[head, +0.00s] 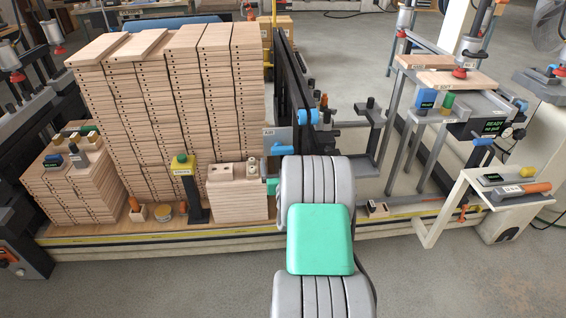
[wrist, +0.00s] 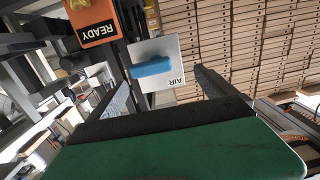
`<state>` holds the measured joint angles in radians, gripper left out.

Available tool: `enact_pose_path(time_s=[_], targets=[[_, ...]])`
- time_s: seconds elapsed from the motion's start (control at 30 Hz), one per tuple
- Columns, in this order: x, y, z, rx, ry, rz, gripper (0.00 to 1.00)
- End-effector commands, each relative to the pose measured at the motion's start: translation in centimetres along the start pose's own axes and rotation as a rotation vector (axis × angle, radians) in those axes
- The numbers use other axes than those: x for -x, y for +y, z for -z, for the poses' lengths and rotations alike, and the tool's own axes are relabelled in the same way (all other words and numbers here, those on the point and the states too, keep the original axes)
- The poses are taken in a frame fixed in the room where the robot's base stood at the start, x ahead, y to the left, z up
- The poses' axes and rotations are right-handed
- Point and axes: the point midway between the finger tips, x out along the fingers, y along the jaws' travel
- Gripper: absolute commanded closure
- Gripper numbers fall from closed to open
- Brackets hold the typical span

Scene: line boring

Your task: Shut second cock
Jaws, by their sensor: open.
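A pale plate marked AIR (wrist: 168,50) carries a cock with a blue lever handle (wrist: 152,67); in the wrist view the handle lies nearly level, tilted slightly. In the head view the AIR plate (head: 272,141) stands right of the wood stack, with its blue handle (head: 282,150) just above my arm. My gripper (wrist: 157,78) is open and empty, its two fingers apart on either side of the plate in the picture. I see no contact with the handle. In the head view my own arm hides the gripper's fingers.
Tall stacks of drilled boards (head: 165,110) stand left of the plate. An orange box marked READY (wrist: 95,28) is close beside it in the wrist view. A dark upright frame (head: 292,85) stands behind. A white stand (head: 450,205) is at right; the front floor is clear.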

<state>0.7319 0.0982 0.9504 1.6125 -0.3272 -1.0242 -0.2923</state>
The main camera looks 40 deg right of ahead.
Motion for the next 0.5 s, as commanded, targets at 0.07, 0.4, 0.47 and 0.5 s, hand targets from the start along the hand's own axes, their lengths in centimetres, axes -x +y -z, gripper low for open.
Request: enact_pose_path(time_s=[0.07,0.4,0.47,0.5], targets=[[-0.1,1.4,-0.5,-0.003,0.034,-0.031,0.05],[-5.7,1.9,0.0,-0.004,0.043,-0.036,0.05],[-6.5,1.9,0.0,-0.003,0.042,-0.036,0.05],[-7.0,1.9,0.0,-0.004,0.043,-0.036,0.05]])
